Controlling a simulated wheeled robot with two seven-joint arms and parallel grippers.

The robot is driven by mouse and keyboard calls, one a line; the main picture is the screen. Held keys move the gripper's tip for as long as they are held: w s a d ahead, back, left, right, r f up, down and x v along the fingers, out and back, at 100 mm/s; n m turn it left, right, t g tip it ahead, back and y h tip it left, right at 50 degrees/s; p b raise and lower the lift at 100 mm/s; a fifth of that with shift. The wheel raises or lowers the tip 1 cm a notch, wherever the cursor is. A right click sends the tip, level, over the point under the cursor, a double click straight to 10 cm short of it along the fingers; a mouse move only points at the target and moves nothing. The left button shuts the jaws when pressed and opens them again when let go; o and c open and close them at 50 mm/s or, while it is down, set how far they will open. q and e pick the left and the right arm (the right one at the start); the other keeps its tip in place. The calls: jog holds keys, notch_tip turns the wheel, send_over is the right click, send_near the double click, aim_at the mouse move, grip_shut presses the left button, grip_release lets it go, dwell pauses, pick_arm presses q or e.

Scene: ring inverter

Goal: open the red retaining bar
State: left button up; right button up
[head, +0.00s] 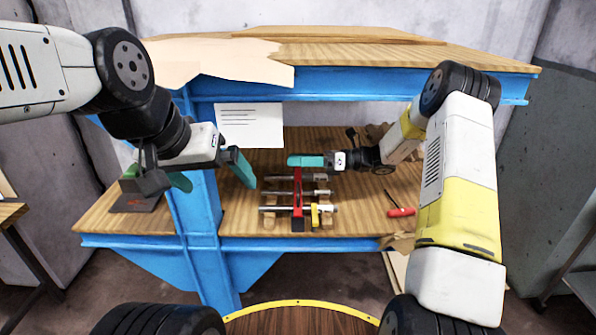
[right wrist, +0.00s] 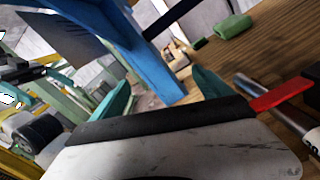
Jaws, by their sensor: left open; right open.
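The red retaining bar (head: 297,200) lies across several grey metal rods (head: 320,209) on a wooden rack on the lower bench shelf. Part of it also shows at the right of the right wrist view (right wrist: 282,94). My right gripper (head: 303,160) is at the bar's far end, its teal fingers overlapping that end in the head view. In the right wrist view its fingers are apart, with the bar outside them; I cannot tell if they touch it. My left gripper (head: 211,171) is open and empty, left of the rack, near the blue post.
A blue post (head: 200,205) stands left of the rack, and the upper shelf (head: 380,57) overhangs it. A red-handled tool (head: 401,212) lies to the right. A paper sheet (head: 250,126) hangs behind. A yellow piece (head: 315,215) sits on the front rod.

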aim_at(298, 187)
jog(key=f+n, duration=0.1)
jog(key=s+f, duration=0.1)
jog(key=f, duration=0.1)
jog(key=s+f+n, duration=0.1)
jog(key=shift+s+f+n, duration=0.15)
jog(key=shift+f+n, duration=0.15)
jog(key=shift+f, duration=0.05)
jog(key=shift+s+f+n, duration=0.25)
jog(key=shift+f+n, duration=0.25)
jog(key=shift+f, duration=0.25)
